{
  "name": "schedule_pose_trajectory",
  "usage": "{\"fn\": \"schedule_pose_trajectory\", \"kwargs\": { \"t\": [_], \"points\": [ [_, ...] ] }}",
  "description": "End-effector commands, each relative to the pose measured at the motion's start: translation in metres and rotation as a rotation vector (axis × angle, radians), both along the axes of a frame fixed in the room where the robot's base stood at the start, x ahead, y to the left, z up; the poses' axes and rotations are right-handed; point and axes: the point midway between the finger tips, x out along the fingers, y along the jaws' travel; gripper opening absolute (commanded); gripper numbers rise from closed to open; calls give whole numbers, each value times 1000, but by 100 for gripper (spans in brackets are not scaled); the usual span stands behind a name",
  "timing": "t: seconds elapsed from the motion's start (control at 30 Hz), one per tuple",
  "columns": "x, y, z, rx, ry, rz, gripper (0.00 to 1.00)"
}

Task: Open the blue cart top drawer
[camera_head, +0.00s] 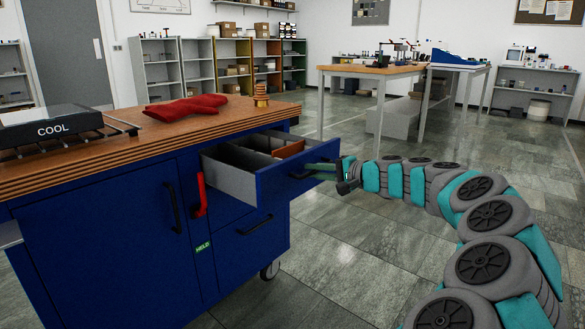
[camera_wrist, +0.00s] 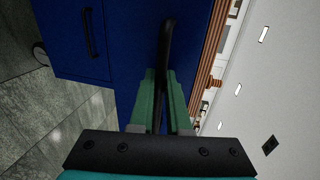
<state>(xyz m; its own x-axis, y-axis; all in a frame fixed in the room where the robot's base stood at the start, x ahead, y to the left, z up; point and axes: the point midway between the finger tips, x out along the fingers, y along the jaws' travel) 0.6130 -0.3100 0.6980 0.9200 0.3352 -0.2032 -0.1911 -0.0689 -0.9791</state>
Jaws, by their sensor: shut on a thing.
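The blue cart (camera_head: 110,250) stands at the left with a wooden top. Its top drawer (camera_head: 268,185) is pulled out, and its grey inside with dividers and a brown piece shows. My gripper (camera_head: 335,172) is at the front of this drawer. In the wrist view my gripper (camera_wrist: 162,95) has its green fingers on either side of the black drawer handle (camera_wrist: 167,45), shut on it. The blue drawer front (camera_wrist: 135,35) fills the middle of that view. In the head view the handle is mostly hidden by the gripper.
A red cloth (camera_head: 187,107) and a COOL-marked plate (camera_head: 50,125) lie on the cart top. A wooden table (camera_head: 372,69) stands behind. The floor to the right is clear.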

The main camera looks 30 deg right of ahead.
Motion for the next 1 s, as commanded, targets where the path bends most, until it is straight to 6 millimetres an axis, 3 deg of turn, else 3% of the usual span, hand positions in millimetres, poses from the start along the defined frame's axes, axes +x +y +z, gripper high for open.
{"fn": "schedule_pose_trajectory", "kwargs": {
  "t": [0.2,0.4,0.63,1.0],
  "points": [
    [-48,-17,-2,1,0,-1,0],
    [-75,-28,-2,0,1,-2,0],
    [-89,-33,-2,0,3,0,0],
    [-91,-34,-2,0,3,0,0]
  ]
}}
